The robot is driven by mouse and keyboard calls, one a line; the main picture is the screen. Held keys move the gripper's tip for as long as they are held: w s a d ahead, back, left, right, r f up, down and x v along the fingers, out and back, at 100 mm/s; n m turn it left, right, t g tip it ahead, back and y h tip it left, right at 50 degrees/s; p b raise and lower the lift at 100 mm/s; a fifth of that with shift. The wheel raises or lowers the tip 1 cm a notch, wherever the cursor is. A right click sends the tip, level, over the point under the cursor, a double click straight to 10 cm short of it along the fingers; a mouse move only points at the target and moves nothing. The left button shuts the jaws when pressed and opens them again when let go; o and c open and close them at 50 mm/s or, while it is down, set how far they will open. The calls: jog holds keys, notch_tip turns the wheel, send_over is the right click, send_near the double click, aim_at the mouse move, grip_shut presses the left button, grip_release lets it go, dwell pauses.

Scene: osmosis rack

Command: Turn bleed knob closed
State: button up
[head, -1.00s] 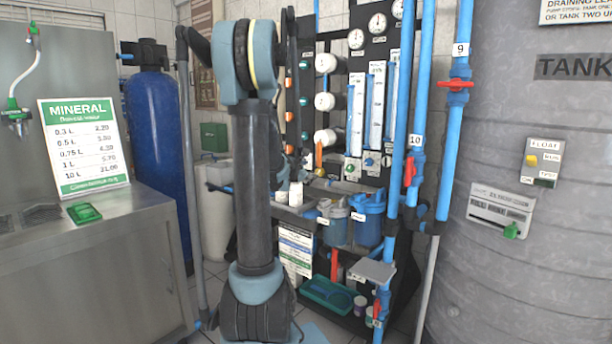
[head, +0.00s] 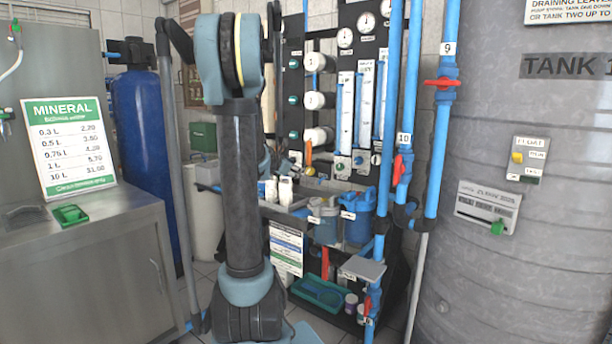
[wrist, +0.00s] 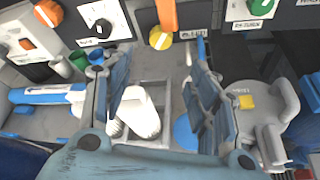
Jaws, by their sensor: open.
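In the wrist view my gripper (wrist: 160,62) is open and empty, its two blue-grey fingers spread apart. Beyond and between the fingertips is a valve with an upright orange handle (wrist: 166,14) and a round yellow-orange knob (wrist: 160,39). A label to its right is too blurred to read surely as bleed. A black knob (wrist: 103,28) on a white plate is to its left; a green knob (wrist: 257,6) on another plate is upper right. None touches the fingers.
White bottles (wrist: 140,115) stand below the fingers in the wrist view. Blue filter housings (head: 359,217), vertical blue pipes (head: 392,110) and a big grey tank (head: 500,260) stand right of my arm in the head view.

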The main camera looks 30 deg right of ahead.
aim_at(308, 172)
jog(key=x, duration=1.4)
jog(key=shift+s, duration=0.1)
jog(key=c, duration=1.1)
